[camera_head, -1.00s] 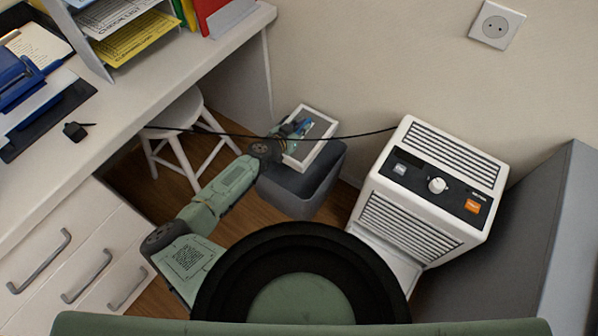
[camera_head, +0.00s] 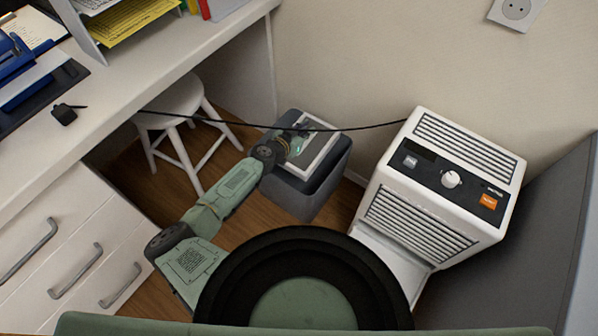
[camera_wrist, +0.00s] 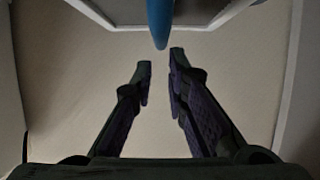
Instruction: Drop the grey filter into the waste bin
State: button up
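The filter (camera_head: 322,153) is a white-framed rectangular panel with a greyish face. In the head view it lies tilted at the mouth of the dark grey waste bin (camera_head: 312,203); I cannot tell how deep it sits. My gripper (camera_head: 300,131) is just above the filter's left part. In the wrist view my gripper (camera_wrist: 161,65) has its two fingers apart, with nothing visibly clamped between them. A blue tab (camera_wrist: 159,18) hangs down just beyond the fingertips. White frame edges (camera_wrist: 291,85) show at the sides there. The bin's inside is mostly hidden.
A black cable (camera_head: 225,121) hangs across above the bin. The white appliance (camera_head: 442,185) with vents and a knob stands to the right. A white stool (camera_head: 178,105) and a desk with drawers (camera_head: 70,250) are at the left. A wall is behind.

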jog(key=o, duration=0.4)
jog(key=shift+s+a, duration=0.1)
jog(key=v, duration=1.1)
jog(key=shift+s+r, duration=0.2)
jog(key=shift+s, duration=0.15)
jog(key=shift+a, duration=0.15)
